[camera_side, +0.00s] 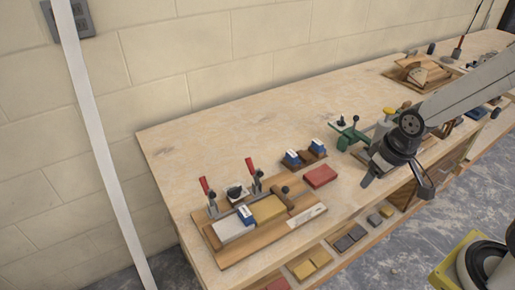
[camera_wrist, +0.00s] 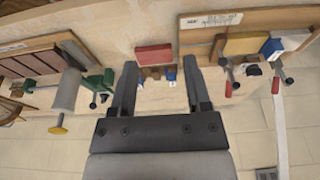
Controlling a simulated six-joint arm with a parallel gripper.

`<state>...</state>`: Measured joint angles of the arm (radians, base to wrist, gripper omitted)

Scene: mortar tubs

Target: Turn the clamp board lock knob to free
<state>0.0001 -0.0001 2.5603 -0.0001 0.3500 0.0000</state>
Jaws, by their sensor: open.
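The clamp board (camera_side: 225,262) is a wooden board at the near left end of the bench, with a grey block, a yellow block and two red-handled clamps. A black knob (camera_side: 236,192) sits between the red handles at its back edge; it seems to be the lock knob, and its setting is too small to read. In the wrist view the board (camera_wrist: 188,42) is at upper right, with the dark knob (camera_wrist: 254,69) below it. My gripper (camera_side: 398,182) is open and empty, over the bench's front edge, well right of the board. Its fingers (camera_wrist: 160,75) show apart in the wrist view.
A red block (camera_side: 320,176) and a brown holder with blue-and-white blocks (camera_side: 304,158) stand between my gripper and the board. A green vise-like tool (camera_side: 349,136) is behind my gripper. A lower shelf holds several small blocks. The bench's back left is clear.

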